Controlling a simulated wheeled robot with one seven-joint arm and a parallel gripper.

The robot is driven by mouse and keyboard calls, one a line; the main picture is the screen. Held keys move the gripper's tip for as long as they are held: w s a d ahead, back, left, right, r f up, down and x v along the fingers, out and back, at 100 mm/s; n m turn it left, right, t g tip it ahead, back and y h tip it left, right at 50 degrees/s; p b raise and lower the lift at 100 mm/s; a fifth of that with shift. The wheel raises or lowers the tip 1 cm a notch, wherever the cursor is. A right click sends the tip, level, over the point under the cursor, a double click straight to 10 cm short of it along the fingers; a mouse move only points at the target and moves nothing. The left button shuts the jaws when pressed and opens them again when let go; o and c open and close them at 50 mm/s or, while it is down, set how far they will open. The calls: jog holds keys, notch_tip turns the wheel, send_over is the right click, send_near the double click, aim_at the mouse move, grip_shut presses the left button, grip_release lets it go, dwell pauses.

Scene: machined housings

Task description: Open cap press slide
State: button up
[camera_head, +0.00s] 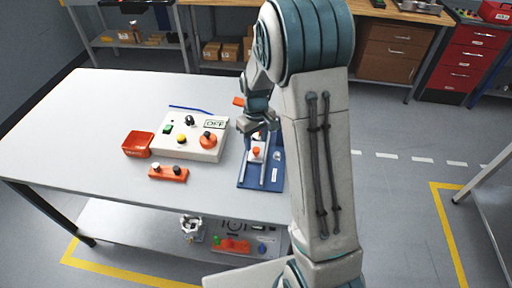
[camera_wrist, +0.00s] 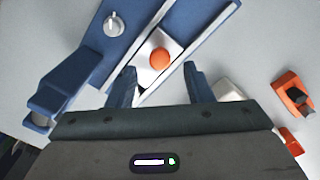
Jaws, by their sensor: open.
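The cap press slide has a blue base (camera_head: 248,184) with two pale rails, at the right end of the table in the head view. A white carriage with an orange knob (camera_head: 256,152) sits between the rails. In the wrist view the orange knob (camera_wrist: 160,59) is just beyond my fingertips, on the white carriage (camera_wrist: 172,47) between the rails. My gripper (camera_wrist: 160,72) is open, with one blue finger on each side below the knob; I cannot tell whether it touches anything. In the head view my arm hides part of the slide's far end.
A white control box (camera_head: 188,148) with buttons and an orange knob stands left of the slide. An orange bin (camera_head: 137,145) and an orange block with two knobs (camera_head: 168,173) are nearby. A blue pen-like item (camera_head: 190,108) lies behind. The table's left side (camera_head: 85,130) is clear.

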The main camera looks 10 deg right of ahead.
aim_at(256, 149)
jog(key=shift+f, duration=2.55)
